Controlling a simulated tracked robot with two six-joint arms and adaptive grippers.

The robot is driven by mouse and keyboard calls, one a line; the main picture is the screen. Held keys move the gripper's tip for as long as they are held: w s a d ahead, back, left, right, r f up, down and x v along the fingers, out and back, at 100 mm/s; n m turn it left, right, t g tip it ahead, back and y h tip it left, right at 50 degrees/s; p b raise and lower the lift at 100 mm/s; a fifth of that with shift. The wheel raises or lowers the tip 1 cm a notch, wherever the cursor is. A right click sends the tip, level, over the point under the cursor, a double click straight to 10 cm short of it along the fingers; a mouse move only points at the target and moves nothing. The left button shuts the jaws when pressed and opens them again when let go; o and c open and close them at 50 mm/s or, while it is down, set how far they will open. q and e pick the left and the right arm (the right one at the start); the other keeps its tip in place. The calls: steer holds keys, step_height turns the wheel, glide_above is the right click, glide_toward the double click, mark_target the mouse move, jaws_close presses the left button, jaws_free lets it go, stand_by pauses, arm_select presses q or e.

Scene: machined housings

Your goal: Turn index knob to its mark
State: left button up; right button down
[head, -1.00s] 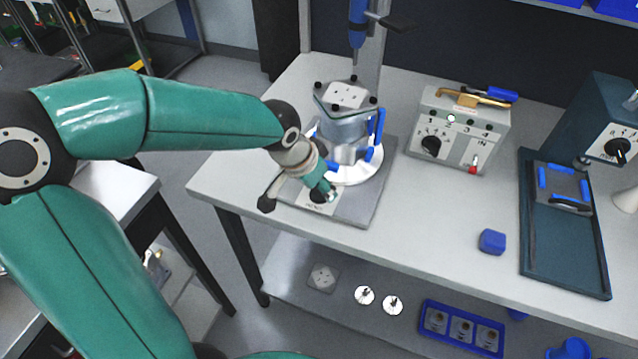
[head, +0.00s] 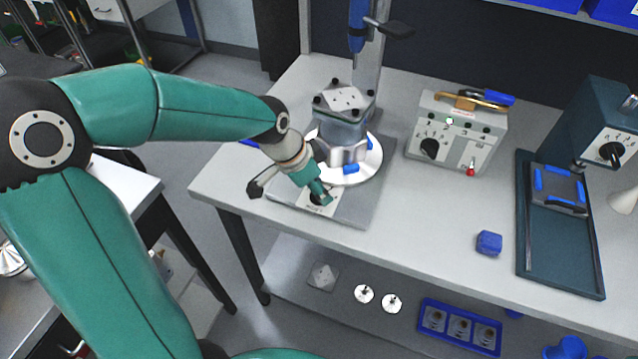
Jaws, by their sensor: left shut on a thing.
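My left gripper (head: 318,192) points down at the front of the grey base plate (head: 371,203), over a small white label plate. It is shut on the index knob (head: 321,200), which is mostly hidden by the fingers; its pointer and mark cannot be read. Behind it, a grey machined housing (head: 340,130) with dark studs on top stands on a round white disc (head: 372,164) on the same base. A blue piece (head: 350,169) shows low at the housing's front. My right gripper is not in view.
A tool on a column (head: 358,40) stands behind the housing. A control box (head: 456,145) with a black dial, a blue block (head: 489,243) and a dark tray (head: 560,262) are to the right. The bench between base and block is clear. A shelf below holds several parts.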

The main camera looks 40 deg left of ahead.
arm_select(q)
steer(key=m+h+b, duration=0.1)
steer(key=m, duration=0.2)
steer(key=shift+w+a, duration=0.1)
steer(key=shift+a, duration=0.05)
steer(key=shift+m+g+b, duration=0.5)
steer(key=shift+m+b, duration=0.15)
steer(key=shift+m, duration=0.35)
steer(key=o, duration=1.1)
steer(key=shift+h, duration=0.3)
steer(key=shift+o, duration=0.2)
steer(key=v, duration=1.2)
